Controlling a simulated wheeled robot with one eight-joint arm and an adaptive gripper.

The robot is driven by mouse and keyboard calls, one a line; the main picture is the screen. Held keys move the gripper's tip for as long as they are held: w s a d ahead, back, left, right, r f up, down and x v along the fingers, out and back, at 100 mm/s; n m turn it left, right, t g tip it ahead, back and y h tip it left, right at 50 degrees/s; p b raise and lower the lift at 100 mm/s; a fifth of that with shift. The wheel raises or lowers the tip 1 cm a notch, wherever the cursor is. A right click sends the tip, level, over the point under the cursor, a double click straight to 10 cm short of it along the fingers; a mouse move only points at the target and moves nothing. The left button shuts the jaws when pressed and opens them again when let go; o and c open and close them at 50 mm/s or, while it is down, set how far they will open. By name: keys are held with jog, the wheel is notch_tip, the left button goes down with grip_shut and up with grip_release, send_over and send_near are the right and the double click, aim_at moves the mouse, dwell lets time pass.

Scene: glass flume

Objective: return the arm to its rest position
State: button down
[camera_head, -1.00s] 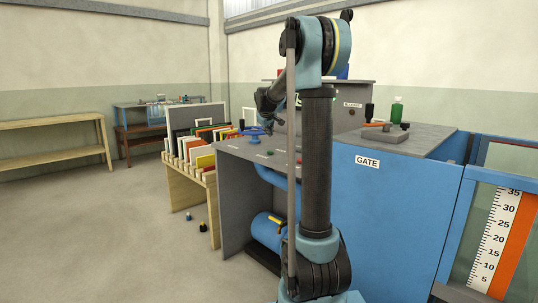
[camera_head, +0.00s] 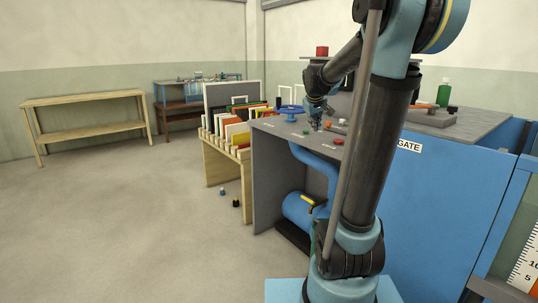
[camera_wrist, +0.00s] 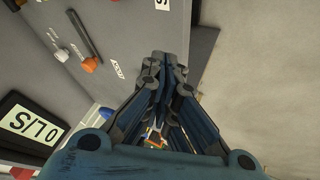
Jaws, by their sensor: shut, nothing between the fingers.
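My gripper (camera_head: 317,120) is at the end of my bent arm, over the grey top of the blue-sided cabinet in the head view. My arm's thick dark column leans to the right and hides part of the cabinet behind it. In the wrist view my gripper (camera_wrist: 163,62) has its fingers together, with nothing between them. A grey panel and the floor lie beyond the fingertips there. I cannot tell the exact gap between the fingers and the panel.
The grey top (camera_head: 275,127) carries a blue handwheel (camera_head: 290,110), a red button (camera_head: 338,141) and a green bottle (camera_head: 444,92). A wooden rack (camera_head: 222,165) of coloured frames stands to its left. The wrist view shows an orange knob (camera_wrist: 90,64). Floor at left is largely clear.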

jog(key=s+f+m+g, duration=0.1)
jog(key=s+f, duration=0.6)
jog(key=s, duration=0.6)
jog(key=s+f+m+g+y, duration=0.1)
jog(key=s+f+g, duration=0.1)
jog(key=s+f, duration=0.5)
jog(key=s+a+f+m+g, duration=0.1)
jog(key=s+f, duration=0.6)
jog(key=s, duration=1.2)
jog(key=shift+f+m+g+y, duration=0.25)
jog(key=shift+m+g+y, duration=0.15)
jog(key=shift+m, duration=0.2)
jog(key=shift+w+f, duration=0.2)
jog(key=shift+w, duration=0.2)
